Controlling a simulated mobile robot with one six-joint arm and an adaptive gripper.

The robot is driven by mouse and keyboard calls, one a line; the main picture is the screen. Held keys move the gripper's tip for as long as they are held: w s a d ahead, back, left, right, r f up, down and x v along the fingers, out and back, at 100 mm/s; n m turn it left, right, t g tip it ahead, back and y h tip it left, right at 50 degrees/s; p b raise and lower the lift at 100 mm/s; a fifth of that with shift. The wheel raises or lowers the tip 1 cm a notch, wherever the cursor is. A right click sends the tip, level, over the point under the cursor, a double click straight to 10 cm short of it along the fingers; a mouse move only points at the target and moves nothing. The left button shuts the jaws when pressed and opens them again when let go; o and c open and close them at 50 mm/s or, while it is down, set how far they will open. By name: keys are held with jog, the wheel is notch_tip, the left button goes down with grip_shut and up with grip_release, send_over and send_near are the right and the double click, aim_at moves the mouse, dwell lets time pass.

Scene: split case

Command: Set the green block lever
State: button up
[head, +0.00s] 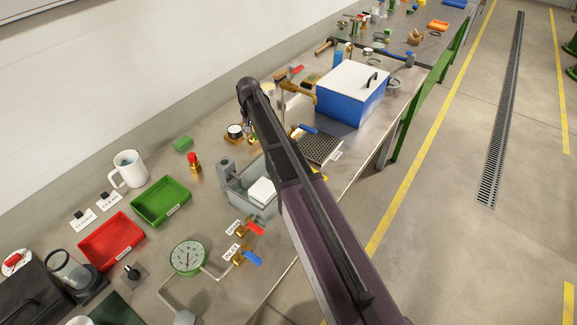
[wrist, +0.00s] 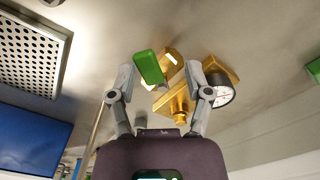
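The green lever (wrist: 149,68) shows in the wrist view, on a brass valve block (wrist: 178,104) with a round dial gauge (wrist: 219,90) at its right. My gripper (wrist: 160,74) is open, with one finger on each side of the lever. The lever is nearer the left finger; I cannot tell whether they touch. Nothing is held. In the head view the dial gauge (head: 235,131) shows just left of my arm. My arm hides the green lever and most of my gripper there.
A perforated plate (head: 319,147) and a blue case with white lid (head: 350,92) are right of my arm. A grey split case (head: 236,182), red valve (head: 194,162), green tray (head: 161,201), red tray (head: 111,238) and mug (head: 128,168) are on the left. A small green piece (head: 183,144) lies near the wall.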

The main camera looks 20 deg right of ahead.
jog(key=shift+a+r+m, duration=0.15)
jog(key=shift+r+m, duration=0.05)
jog(key=shift+m, duration=0.1)
notch_tip(320, 180, up, 14)
jog(key=p, duration=1.4)
jog(key=s+d+f+n+b, duration=0.1)
jog(key=s+d, duration=0.1)
jog(key=s, duration=0.7)
jog(key=s+d+f+n+b, duration=0.1)
jog(key=s+f+b, duration=0.1)
jog(key=s, duration=0.7)
jog(key=s+d+f+n+b, duration=0.1)
jog(key=s+d+f, duration=0.1)
jog(key=s, duration=0.7)
jog(key=shift+s+d+b, duration=0.35)
jog(key=shift+b, duration=0.05)
jog(key=shift+s+f, duration=0.15)
jog(key=shift+s, duration=0.4)
